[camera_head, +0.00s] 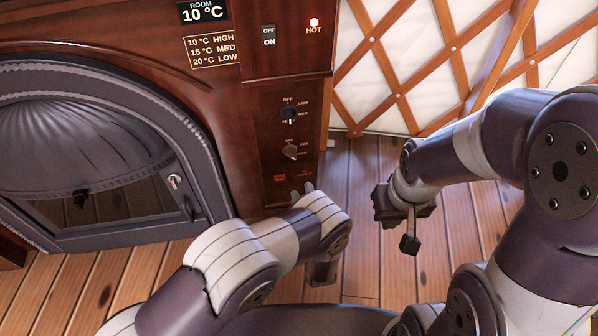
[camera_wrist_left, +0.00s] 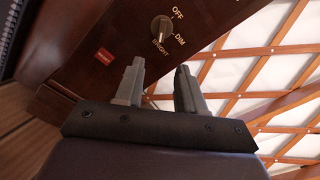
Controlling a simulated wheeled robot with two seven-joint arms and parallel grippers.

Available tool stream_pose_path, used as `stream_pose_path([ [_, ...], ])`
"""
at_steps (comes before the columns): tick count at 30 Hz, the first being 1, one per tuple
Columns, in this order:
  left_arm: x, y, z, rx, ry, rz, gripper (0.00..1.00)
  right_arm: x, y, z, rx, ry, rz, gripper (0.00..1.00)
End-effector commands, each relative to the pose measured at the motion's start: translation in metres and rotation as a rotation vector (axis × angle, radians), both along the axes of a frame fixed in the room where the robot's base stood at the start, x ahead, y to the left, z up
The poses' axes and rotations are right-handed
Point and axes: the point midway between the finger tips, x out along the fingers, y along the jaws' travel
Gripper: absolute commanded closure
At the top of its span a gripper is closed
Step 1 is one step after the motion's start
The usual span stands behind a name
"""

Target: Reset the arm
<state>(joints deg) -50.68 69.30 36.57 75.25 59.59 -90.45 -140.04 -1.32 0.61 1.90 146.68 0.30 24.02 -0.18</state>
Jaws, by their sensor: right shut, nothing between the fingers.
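My left gripper (camera_head: 302,191) is in front of the lower part of the wooden control panel (camera_head: 262,130). In the left wrist view its two grey fingers (camera_wrist_left: 160,78) stand apart with nothing between them. A dial marked OFF, DIM and BRIGHT (camera_wrist_left: 162,27) shows beyond the fingertips, apart from them. My right gripper (camera_head: 409,222) is shut and empty, above the floor at the right, clear of the panel.
The panel also has a dial marked OFF, LOW, MED (camera_head: 289,115), an OFF/ON switch (camera_head: 268,36), a lit HOT lamp (camera_head: 314,22) and a room display reading 10 °C (camera_head: 203,11). A dark stove door (camera_head: 95,180) is at left; a lattice wall (camera_head: 420,60) is behind. Plank floor (camera_head: 365,215) is clear between my arms.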

Motion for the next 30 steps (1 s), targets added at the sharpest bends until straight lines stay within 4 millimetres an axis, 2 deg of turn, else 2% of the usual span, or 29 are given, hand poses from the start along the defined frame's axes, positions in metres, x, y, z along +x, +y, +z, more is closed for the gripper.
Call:
stream_pose_path([
  [3,-0.014,-0.003,0.001,0.001,0.001,-0.002,0.61,0.000,0.000,0.004,0.000,0.000,0.000,1.00],
  [6,-0.017,-0.003,-0.001,0.000,0.001,0.001,0.61,0.000,0.000,0.004,0.000,0.000,0.000,1.00],
  [22,-0.017,-0.003,-0.001,-0.040,-0.003,0.000,0.61,0.000,0.000,0.004,0.000,0.000,0.000,1.00],
  [24,-0.017,-0.004,-0.014,-0.185,0.037,0.001,0.61,0.000,0.000,0.004,0.000,0.000,0.000,1.00],
  [26,-0.024,-0.007,-0.045,-0.390,0.164,-0.002,0.61,0.000,0.000,0.004,0.000,0.000,0.000,1.00],
  [27,-0.038,-0.008,-0.073,-0.547,0.301,0.018,0.61,0.000,0.000,0.004,0.000,0.000,0.000,1.00],
  [28,-0.050,-0.014,-0.089,-0.679,0.414,0.051,0.61,0.000,0.000,0.004,0.000,0.000,0.000,1.00],
  [30,-0.074,-0.024,-0.100,-0.997,0.664,0.236,0.61,0.000,0.000,0.004,0.000,0.000,0.000,1.00],
])
